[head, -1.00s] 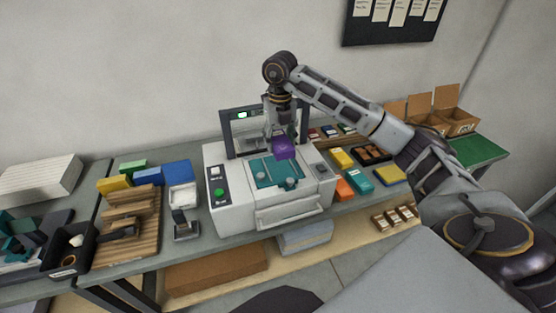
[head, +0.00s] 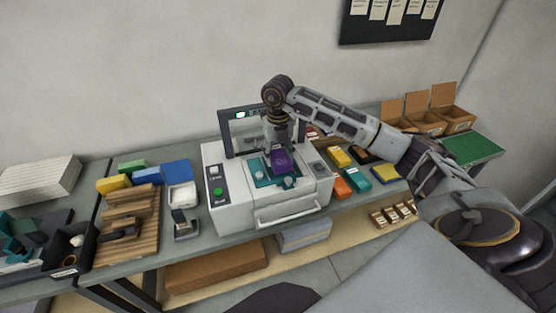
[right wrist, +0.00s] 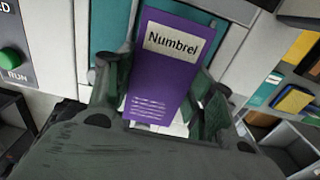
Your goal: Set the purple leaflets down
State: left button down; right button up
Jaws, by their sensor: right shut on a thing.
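The purple leaflets (head: 280,160) are a small stack at the teal bed (head: 261,177) of the white machine. In the right wrist view the leaflets (right wrist: 165,65) show a pale label reading "Numbrel". My right gripper (head: 277,143) reaches down from above and is shut on the leaflets. In the right wrist view its dark fingers (right wrist: 160,100) sit on either side of the stack's near end. I cannot tell whether the stack's underside touches the bed. My left gripper is not in view.
The white machine (head: 230,215) has a green button and an upright dark frame behind the bed. Orange, teal and yellow packs (head: 357,175) lie to its right. A ridged wooden board (head: 125,230) lies to its left. Open cardboard boxes (head: 425,122) stand at the far right.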

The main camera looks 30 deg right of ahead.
aim_at(278, 154)
notch_tip(278, 154, down, 2)
jog(key=shift+f, duration=0.3)
jog(key=shift+f, duration=0.2)
jog(key=o, duration=1.1)
jog(key=shift+r, duration=0.15)
jog(key=shift+r, duration=0.25)
jog(key=shift+r+b, duration=0.85)
jog(key=shift+r, duration=4.95)
